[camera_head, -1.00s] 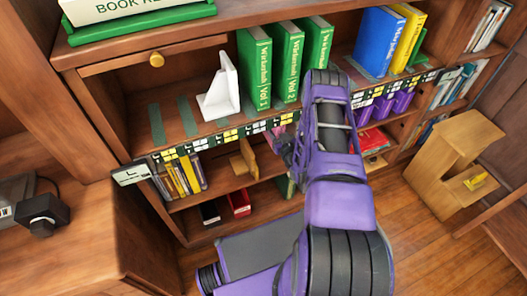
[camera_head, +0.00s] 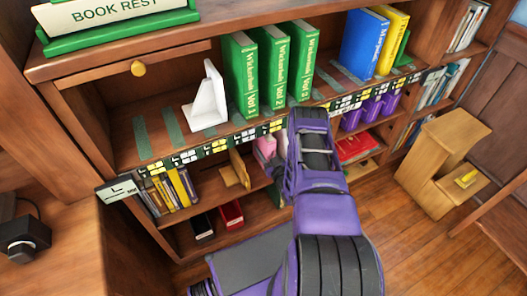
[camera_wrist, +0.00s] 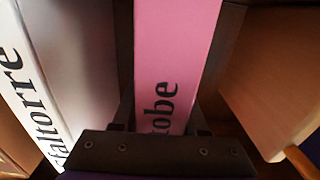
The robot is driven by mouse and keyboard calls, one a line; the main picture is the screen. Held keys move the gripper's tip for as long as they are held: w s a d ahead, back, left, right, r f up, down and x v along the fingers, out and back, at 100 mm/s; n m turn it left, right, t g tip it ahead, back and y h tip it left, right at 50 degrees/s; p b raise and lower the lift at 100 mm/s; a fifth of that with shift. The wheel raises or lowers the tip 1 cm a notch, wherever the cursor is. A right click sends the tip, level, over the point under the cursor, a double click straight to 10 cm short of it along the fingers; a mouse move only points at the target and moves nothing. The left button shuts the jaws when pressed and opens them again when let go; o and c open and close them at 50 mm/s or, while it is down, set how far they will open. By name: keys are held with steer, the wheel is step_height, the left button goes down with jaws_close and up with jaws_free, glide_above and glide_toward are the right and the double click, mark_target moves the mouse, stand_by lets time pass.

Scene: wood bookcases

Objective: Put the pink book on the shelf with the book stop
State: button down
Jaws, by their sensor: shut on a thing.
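My gripper (camera_wrist: 165,125) is shut on the pink book (camera_wrist: 178,50), which stands between its fingers with dark lettering on its spine in the wrist view. In the head view, a small part of the pink book (camera_head: 266,146) shows left of my arm, at the lower shelf; my arm hides the rest and the fingers. A white book stop (camera_head: 207,100) stands on the upper shelf, left of several green books (camera_head: 272,68). A wooden stop-like piece (camera_head: 238,172) stands on the lower shelf (camera_head: 259,205), left of the pink book.
A pale book (camera_wrist: 62,65) with dark lettering is close left of the gripper in the wrist view, and a wooden piece (camera_wrist: 275,80) is on the right. Yellow books (camera_head: 174,190) stand at the lower shelf's left. A wooden step stool (camera_head: 440,160) is on the floor at right.

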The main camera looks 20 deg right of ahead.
steer(key=shift+w, duration=0.1)
steer(key=shift+c, duration=2.2)
jaws_free()
steer(key=shift+f, duration=0.1)
